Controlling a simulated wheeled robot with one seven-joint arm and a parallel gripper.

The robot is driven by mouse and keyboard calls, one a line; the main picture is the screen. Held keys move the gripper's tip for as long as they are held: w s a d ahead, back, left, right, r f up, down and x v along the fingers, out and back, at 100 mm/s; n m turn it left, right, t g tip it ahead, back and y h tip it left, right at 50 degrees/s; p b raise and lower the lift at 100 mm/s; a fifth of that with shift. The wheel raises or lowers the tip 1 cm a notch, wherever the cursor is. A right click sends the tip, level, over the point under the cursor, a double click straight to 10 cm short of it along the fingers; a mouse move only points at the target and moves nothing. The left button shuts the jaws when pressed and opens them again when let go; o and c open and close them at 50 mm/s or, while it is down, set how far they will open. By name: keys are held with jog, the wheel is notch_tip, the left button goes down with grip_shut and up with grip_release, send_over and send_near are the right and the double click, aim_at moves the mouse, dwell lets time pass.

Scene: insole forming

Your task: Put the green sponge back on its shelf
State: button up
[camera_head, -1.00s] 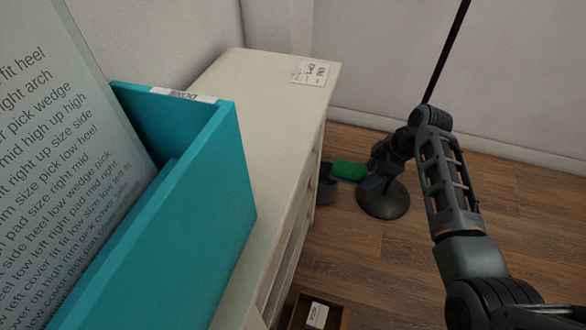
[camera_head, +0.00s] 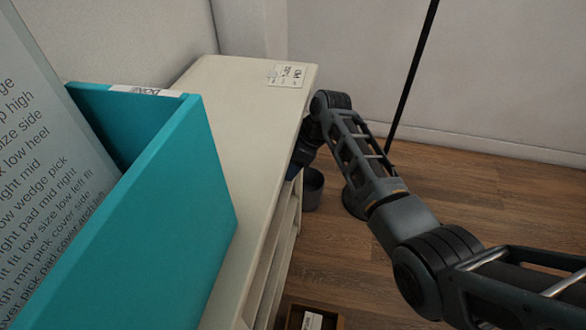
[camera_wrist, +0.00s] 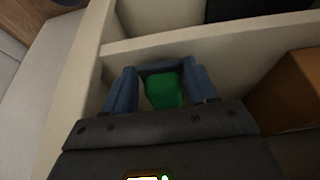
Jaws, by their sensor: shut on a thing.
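The green sponge (camera_wrist: 164,90) is between the blue fingers of my gripper (camera_wrist: 162,72) in the wrist view. The gripper is shut on it. The sponge and fingers are inside or at the opening of a compartment of the cream shelf unit (camera_wrist: 185,38); whether the sponge touches the shelf board cannot be told. In the head view the cream shelf unit (camera_head: 240,110) stands at the middle left. My arm reaches to its open right side, and the sponge is hidden there.
A brown box (camera_wrist: 290,88) is in the shelf at the right of the wrist view. A teal holder (camera_head: 180,190) stands on the unit's top. A grey bin (camera_head: 313,188) and a dark lamp-like stand (camera_head: 354,200) are on the floor, with a wooden tray (camera_head: 292,318) in front.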

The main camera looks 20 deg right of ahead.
jog(key=shift+f, duration=0.85)
jog(key=shift+r, duration=0.1)
jog(key=o, duration=0.9)
jog(key=shift+o, duration=0.2)
jog(key=p+v, duration=0.3)
jog(key=v, duration=0.9)
jog(key=shift+a, duration=0.15)
